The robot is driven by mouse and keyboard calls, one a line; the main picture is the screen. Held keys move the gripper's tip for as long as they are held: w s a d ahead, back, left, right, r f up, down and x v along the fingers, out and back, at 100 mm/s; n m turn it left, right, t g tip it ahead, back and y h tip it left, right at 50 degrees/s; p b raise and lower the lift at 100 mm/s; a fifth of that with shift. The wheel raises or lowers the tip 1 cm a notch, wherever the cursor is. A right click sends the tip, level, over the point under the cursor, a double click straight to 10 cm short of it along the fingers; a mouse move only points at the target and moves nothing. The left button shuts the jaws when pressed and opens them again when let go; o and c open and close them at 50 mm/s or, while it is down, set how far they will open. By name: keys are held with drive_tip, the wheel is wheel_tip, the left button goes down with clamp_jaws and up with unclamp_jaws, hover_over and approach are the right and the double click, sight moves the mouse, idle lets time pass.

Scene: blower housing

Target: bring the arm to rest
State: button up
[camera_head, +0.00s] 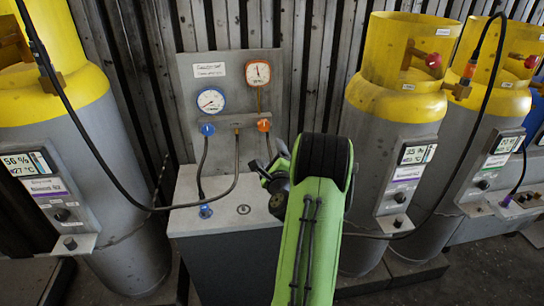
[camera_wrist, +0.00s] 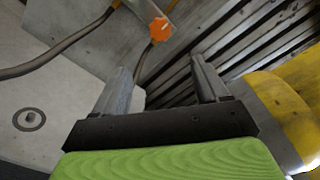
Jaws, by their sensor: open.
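My gripper is at the end of my green arm, over the grey bench (camera_head: 258,210) in the head view, where the arm's black joint mostly hides it. In the wrist view my gripper (camera_wrist: 160,82) shows two grey fingers standing well apart with nothing between them. Beyond them are the orange valve knob (camera_wrist: 159,27) and the ribbed wall (camera_wrist: 265,45). The same orange knob (camera_head: 264,125) sits on the gauge panel in the head view, above and behind the gripper.
The gauge panel (camera_head: 222,105) carries a blue-rimmed gauge (camera_head: 211,100) and an orange-rimmed gauge (camera_head: 258,73). Yellow-topped cylinders stand at the left (camera_head: 115,190) and right (camera_head: 390,125). Dark hoses (camera_head: 110,180) run from cylinders to the panel and bench.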

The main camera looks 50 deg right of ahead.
drive_tip(key=shift+a, duration=0.1)
drive_tip(key=w+a+r+n+y+p, duration=0.1)
drive_tip(key=w+a+r+n+y, duration=0.25)
drive_tip(key=a+n, duration=0.4)
drive_tip(key=w+a+r+n+t+y, duration=0.15)
drive_tip(key=a+n+y, duration=0.3)
drive_tip(key=a, duration=0.55)
drive_tip(key=w+a+r+n+g+y+p, duration=0.1)
drive_tip(key=w+a+r+n+y, duration=0.25)
drive_tip(key=a+n, duration=0.4)
drive_tip(key=s+a+n+g+y, duration=0.25)
drive_tip(key=s+a+n, duration=0.45)
drive_tip(key=a, duration=0.5)
drive_tip(key=s+a+n+g+p, duration=0.1)
drive_tip(key=s+a+n+g, duration=0.1)
drive_tip(key=s, duration=0.7)
drive_tip(key=s+a+n+g+h, duration=0.1)
drive_tip(key=s+a+n+g, duration=0.1)
drive_tip(key=s+n, duration=0.3)
drive_tip(key=s+g, duration=0.1)
drive_tip(key=s, duration=0.3)
drive_tip(key=shift+s+a+p, duration=0.15)
drive_tip(key=shift+p, duration=0.25)
